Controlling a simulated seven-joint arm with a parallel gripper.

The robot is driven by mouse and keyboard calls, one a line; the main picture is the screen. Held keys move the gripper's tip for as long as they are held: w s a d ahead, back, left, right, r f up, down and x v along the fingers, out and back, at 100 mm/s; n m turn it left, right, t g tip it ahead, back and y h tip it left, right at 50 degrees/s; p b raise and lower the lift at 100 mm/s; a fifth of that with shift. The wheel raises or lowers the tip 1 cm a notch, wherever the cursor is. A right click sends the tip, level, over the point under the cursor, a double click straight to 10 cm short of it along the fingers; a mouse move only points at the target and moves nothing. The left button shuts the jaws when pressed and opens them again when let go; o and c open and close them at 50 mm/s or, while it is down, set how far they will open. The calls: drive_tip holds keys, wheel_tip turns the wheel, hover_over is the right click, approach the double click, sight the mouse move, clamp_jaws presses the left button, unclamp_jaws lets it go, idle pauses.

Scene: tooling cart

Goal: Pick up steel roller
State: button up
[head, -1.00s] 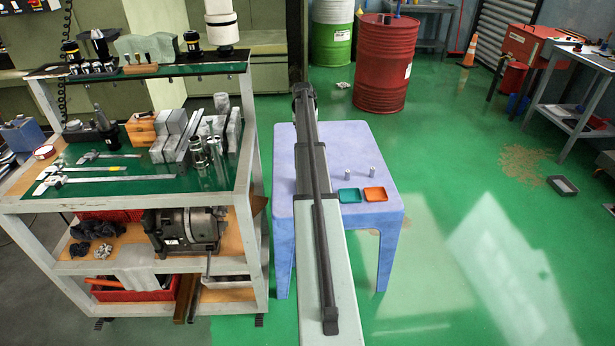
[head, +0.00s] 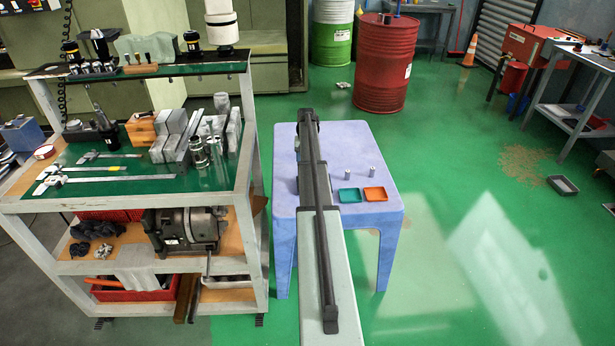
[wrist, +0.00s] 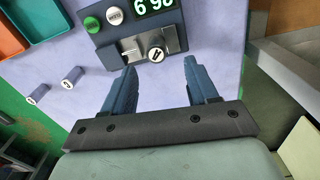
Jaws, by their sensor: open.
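A short steel roller (wrist: 156,53) with a dark mark on its pale end stands on the metal plate of a grey weighing scale (wrist: 108,57) in the wrist view. Two more steel rollers, one at left (wrist: 37,94) and one nearer the scale (wrist: 71,77), stand on the blue table. These two also show in the head view, left (head: 348,174) and right (head: 373,172). My gripper (wrist: 160,66) is open and empty, its fingertips on either side of the line to the scale's roller, apart from it in the picture. My arm hides the scale and gripper in the head view.
A teal tray (head: 349,188) and an orange tray (head: 375,188) lie on the blue table (head: 345,140). The scale's green digits are partly cut off. A loaded tool cart (head: 240,178) stands close at left. A red drum (head: 385,70) stands behind the table.

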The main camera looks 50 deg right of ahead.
drive_tip(key=shift+s+a+f, duration=0.1)
drive_tip(key=shift+s+f, duration=0.1)
drive_tip(key=shift+f, duration=1.2)
drive_tip(key=shift+s+f, duration=0.15)
drive_tip(key=shift+f, duration=1.25)
clamp_jaws()
